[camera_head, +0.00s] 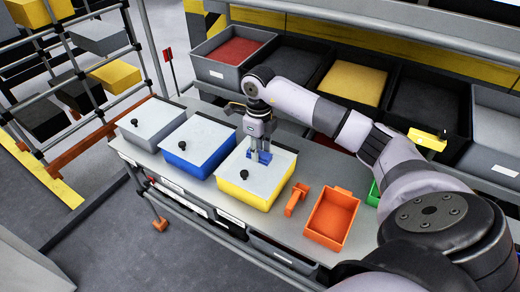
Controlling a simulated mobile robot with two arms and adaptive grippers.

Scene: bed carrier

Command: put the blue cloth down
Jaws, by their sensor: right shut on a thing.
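My right gripper (262,148) points down over the yellow box (241,192) with a pale lid. It is shut on the small blue cloth (264,158), which shows at its fingertips. The cloth is over the far part of the lid; I cannot tell whether it touches the lid. The gripper hides part of the cloth. My left gripper is not in view.
A blue box (190,164) and a grey box (140,136), both lidded, stand to the left on the grey table (282,222). An orange bin (331,217) and an orange object (296,199) are to the right. Large dark bins (214,72) line the back.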

